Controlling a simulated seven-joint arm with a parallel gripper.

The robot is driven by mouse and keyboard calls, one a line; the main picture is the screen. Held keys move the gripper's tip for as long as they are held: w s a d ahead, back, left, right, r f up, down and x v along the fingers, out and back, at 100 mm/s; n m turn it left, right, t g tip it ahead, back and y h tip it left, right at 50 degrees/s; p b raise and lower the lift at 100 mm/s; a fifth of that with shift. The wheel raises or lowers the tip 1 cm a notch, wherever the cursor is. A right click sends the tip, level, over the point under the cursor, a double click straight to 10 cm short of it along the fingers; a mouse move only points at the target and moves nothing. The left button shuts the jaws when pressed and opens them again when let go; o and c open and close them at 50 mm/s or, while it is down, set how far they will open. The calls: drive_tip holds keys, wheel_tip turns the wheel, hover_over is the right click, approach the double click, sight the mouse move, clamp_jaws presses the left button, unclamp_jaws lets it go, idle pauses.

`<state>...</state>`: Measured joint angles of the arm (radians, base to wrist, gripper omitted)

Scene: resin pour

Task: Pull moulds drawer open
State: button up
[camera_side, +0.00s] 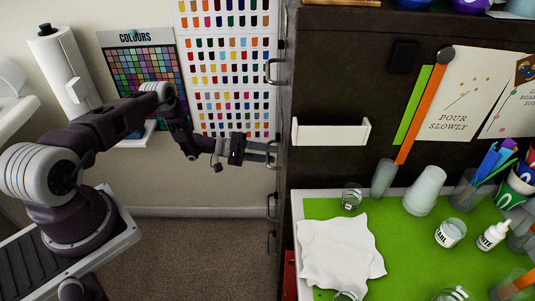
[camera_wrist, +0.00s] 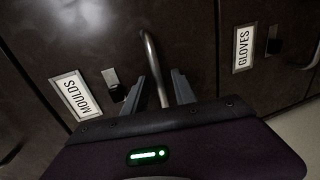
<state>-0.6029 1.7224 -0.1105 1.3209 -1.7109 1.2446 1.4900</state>
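The dark cabinet shows a drawer front with a white MOULDS label (camera_wrist: 75,95) in the wrist view. A curved metal handle (camera_wrist: 150,56) stands out from the front beside that label. My gripper (camera_wrist: 160,84) is open, with one finger on each side of the handle bar. I cannot tell whether either finger touches it. In the side view my gripper (camera_side: 268,151) reaches right to the cabinet's left face, level with a handle that its fingers partly hide. The drawer looks flush with the cabinet front.
A GLOVES label (camera_wrist: 243,48) marks the neighbouring drawer. Other handles stick out above (camera_side: 270,71) and below (camera_side: 271,206) on the cabinet face. A colour chart (camera_side: 226,65) hangs on the wall behind. The floor (camera_side: 205,255) left of the cabinet is clear.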

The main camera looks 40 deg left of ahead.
clamp_jaws()
idle(1.3)
